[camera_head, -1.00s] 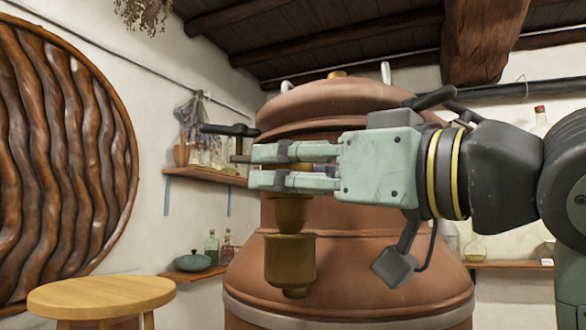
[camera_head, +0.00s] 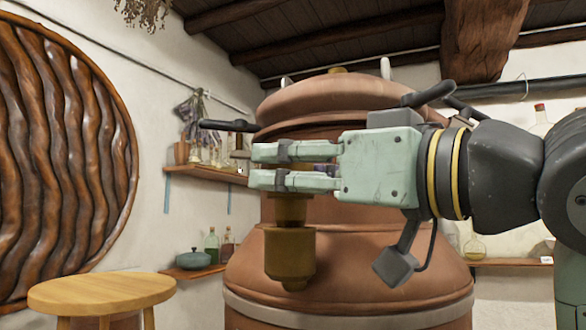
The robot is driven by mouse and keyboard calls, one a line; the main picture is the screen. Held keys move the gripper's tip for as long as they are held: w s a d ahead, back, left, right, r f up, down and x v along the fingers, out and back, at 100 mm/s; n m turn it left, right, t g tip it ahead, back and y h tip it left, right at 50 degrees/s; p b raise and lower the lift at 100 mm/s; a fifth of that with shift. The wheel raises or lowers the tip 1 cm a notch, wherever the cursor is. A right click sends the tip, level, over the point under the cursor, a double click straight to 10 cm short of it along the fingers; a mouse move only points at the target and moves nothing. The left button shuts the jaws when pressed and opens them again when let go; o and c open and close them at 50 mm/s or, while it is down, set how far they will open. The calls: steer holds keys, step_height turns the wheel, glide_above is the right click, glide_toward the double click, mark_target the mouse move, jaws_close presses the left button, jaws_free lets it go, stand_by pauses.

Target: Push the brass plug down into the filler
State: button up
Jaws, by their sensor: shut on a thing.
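My gripper (camera_head: 268,166), pale green with dark finger pads, reaches in from the right with its fingers level. It is shut on the brass plug (camera_head: 290,209), whose upper part is largely hidden by the fingers. The plug's lower body shows upright just below the lower finger. Directly under it is the brass filler (camera_head: 290,252), a wider cup with a stepped, narrower bottom. The plug lines up with the filler's mouth and meets its rim in this view. How deep the plug sits inside is hidden.
A large copper still (camera_head: 350,260) stands behind the filler and gripper. A round wooden stool (camera_head: 102,292) is at lower left. Open space lies left of the filler.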

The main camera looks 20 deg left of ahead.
steer(key=shift+f+b, duration=1)
steer(key=shift+f, duration=0.4)
stand_by(2.6)
steer(key=o, duration=1.3)
steer(key=v, duration=1.2)
steer(key=shift+r, duration=0.1)
